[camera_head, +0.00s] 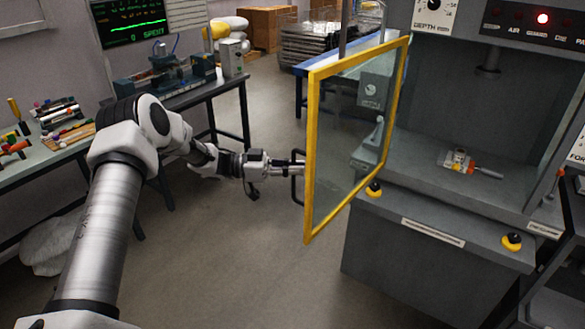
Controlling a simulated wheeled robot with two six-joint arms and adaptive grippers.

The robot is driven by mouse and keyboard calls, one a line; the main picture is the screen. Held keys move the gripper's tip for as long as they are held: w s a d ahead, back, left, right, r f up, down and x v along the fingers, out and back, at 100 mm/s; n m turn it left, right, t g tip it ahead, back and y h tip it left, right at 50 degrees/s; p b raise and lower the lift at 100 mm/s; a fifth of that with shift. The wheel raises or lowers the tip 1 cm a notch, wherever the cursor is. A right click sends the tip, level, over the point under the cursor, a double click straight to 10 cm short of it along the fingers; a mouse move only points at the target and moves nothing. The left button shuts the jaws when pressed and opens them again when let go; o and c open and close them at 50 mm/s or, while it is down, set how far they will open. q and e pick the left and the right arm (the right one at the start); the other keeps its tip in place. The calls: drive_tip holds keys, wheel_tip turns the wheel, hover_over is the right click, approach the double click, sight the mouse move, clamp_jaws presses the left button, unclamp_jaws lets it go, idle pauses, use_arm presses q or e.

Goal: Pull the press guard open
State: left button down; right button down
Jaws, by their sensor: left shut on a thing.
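The press guard (311,165) is a clear panel in a yellow frame. It stands swung out from the left side of the grey press (420,215), so the press opening is uncovered. A dark handle (293,188) sits on the guard's outer left edge. My left gripper (298,165) is at this handle and shut on it; the fingertips are small in the picture. My left arm reaches in from the lower left. My right gripper does not show.
Inside the press a small metal fixture with a orange-tipped handle (460,163) lies on the bed. Yellow-and-black buttons (511,241) are on the press front. A bench with tools (50,150) stands at left. Grey floor (235,245) is clear below the guard.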

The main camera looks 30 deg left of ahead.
use_arm(q)
drive_tip(key=shift+a+f, duration=0.15)
drive_tip(key=shift+a, duration=0.15)
drive_tip(key=c, duration=1.2)
unclamp_jaws()
drive_tip(key=shift+a, duration=0.1)
drive_tip(key=v, duration=1.2)
